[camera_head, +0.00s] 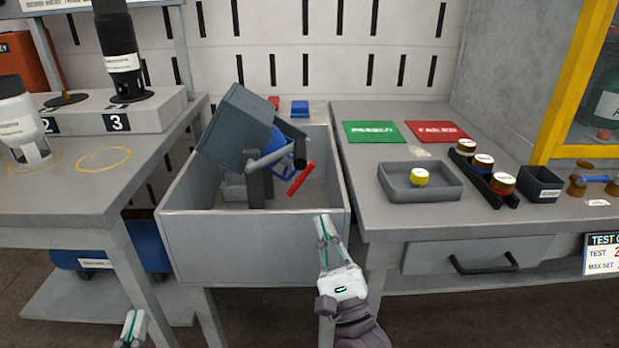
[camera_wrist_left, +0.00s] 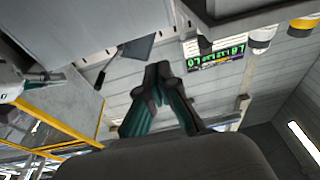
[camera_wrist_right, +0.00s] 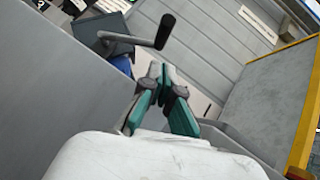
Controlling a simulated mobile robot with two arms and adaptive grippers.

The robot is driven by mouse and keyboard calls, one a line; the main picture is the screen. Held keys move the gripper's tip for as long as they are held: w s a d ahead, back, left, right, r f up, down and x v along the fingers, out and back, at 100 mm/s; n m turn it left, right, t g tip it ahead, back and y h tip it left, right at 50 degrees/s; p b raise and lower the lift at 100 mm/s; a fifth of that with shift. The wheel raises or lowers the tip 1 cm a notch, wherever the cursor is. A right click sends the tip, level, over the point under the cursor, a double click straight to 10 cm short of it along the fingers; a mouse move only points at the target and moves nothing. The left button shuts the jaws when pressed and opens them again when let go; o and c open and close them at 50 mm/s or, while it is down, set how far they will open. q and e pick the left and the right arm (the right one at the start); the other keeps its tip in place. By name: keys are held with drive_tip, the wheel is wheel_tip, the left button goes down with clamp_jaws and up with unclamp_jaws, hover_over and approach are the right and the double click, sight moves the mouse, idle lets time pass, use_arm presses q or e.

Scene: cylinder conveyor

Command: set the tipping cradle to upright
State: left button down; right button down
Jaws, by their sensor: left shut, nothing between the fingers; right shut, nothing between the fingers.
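The tipping cradle (camera_head: 232,128) is a dark grey box tilted over on a stand inside a grey open-topped bin. A blue part (camera_head: 281,142), a grey crank arm with a black knob (camera_head: 290,132) and a red bar (camera_head: 301,178) are at its right side. The right wrist view also shows the crank's black knob (camera_wrist_right: 165,32), beyond the fingertips. My right gripper (camera_head: 322,218) is shut and empty at the bin's front right corner, apart from the cradle. My left gripper (camera_wrist_left: 158,72) is shut and empty, low at the bottom left of the head view, away from the cradle.
The grey bin's front wall (camera_head: 255,250) stands between two tables. The right table holds a tray (camera_head: 388,190), a rack of capped cylinders (camera_head: 483,172), and green (camera_head: 375,133) and red (camera_head: 437,132) mats. The left table carries a black cylinder (camera_head: 117,45) on a step.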

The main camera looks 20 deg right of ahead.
drive_tip(key=x, duration=0.8)
drive_tip(key=shift+w+r, duration=0.1)
drive_tip(key=shift+w, duration=0.1)
use_arm(q)
drive_tip(key=r, duration=0.1)
drive_tip(key=t, duration=0.1)
drive_tip(key=r, duration=0.1)
drive_tip(key=shift+s+d+r+t+h+b, duration=0.15)
drive_tip(key=shift+s+r+t+h+b, duration=0.15)
drive_tip(key=shift+h, duration=0.1)
use_arm(e)
drive_tip(key=shift+x, duration=0.8)
use_arm(q)
drive_tip(key=shift+w, duration=0.1)
